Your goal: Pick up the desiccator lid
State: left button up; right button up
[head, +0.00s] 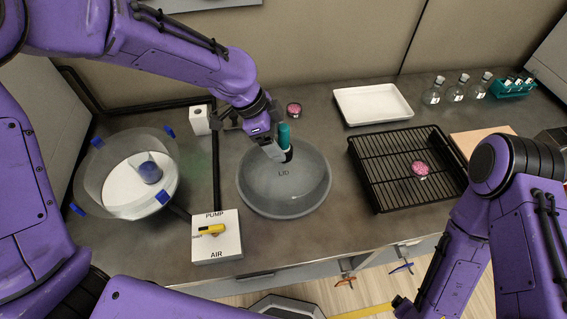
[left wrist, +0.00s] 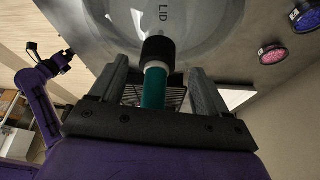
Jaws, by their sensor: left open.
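The desiccator lid (head: 284,195) is a clear grey dome marked LID, lying on the bench. A knob (head: 284,133) with a teal top and black collar rises from it. In the left wrist view the lid (left wrist: 205,22) fills the top, and the teal knob (left wrist: 153,90) stands between the two fingers. My left gripper (head: 276,151) is open around the knob, with gaps on both sides (left wrist: 157,85). The desiccator bowl (head: 90,175) stands open at the left, with blue clips, a white plate and a blue-topped jar (head: 150,172) inside.
A PUMP/AIR valve box (head: 217,246) with a yellow handle sits left of the lid. A black rack tray (head: 375,180) with a pink dish (head: 420,169) is to the right. A white tray (head: 372,104) and flasks (head: 459,90) stand behind. A small pink dish (head: 294,109) lies behind the lid.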

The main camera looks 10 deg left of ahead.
pick_arm(q)
jog(key=shift+d+f, duration=0.35)
jog(key=shift+f, duration=0.3)
jog(key=shift+s+r, duration=0.1)
jog(key=shift+s, duration=0.1)
jog(key=shift+c, duration=0.2)
jog(key=shift+w, duration=0.1)
grip_shut()
